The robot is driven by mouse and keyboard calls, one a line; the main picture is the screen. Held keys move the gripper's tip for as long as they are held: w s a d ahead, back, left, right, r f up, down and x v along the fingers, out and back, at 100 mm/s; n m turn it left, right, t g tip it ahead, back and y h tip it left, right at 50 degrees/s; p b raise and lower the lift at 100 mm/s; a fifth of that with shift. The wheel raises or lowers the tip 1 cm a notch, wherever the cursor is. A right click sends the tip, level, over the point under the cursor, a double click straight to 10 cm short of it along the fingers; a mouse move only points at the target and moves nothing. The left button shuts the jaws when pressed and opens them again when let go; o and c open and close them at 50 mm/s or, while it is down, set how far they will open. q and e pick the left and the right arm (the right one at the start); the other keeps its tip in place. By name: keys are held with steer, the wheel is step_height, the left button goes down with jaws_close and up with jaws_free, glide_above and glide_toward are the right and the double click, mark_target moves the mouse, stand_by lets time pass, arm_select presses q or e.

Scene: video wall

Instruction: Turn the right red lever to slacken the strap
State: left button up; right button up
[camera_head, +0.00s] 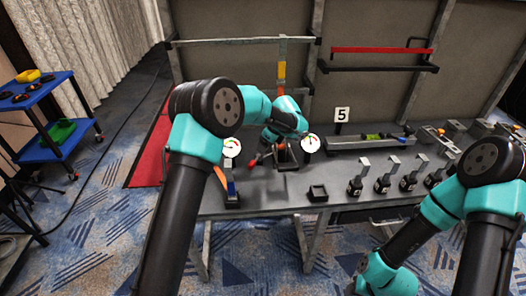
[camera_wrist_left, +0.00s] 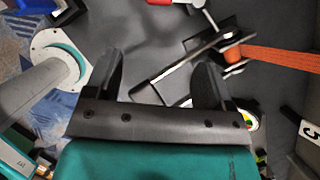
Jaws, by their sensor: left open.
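My left gripper (camera_wrist_left: 158,85) is open over the grey table, with one black finger on each side in the left wrist view. A dark, flat metal lever or bracket (camera_wrist_left: 180,70) lies below and partly between the fingers; I cannot tell whether they touch it. It leads to a joint where an orange-red strap (camera_wrist_left: 280,57) runs right. A red handle end (camera_wrist_left: 198,3) shows at the top edge. In the head view, a red-tipped lever (camera_head: 254,161) stands left of the dark mechanism (camera_head: 286,155), below my left wrist, which partly hides it. My right gripper is out of view.
Two dial gauges, left (camera_head: 232,147) and right (camera_head: 310,143), flank the mechanism. A small black tray (camera_head: 318,193) and several black clamps (camera_head: 355,186) stand along the front of the table. A number 5 sign (camera_head: 342,114) is behind. A blue cart (camera_head: 40,88) stands far left.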

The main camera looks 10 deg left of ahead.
arm_select(q)
steer(key=v, duration=0.2)
steer(key=shift+d+r, duration=0.15)
steer(key=shift+r, duration=0.2)
steer(key=shift+d+f, duration=0.1)
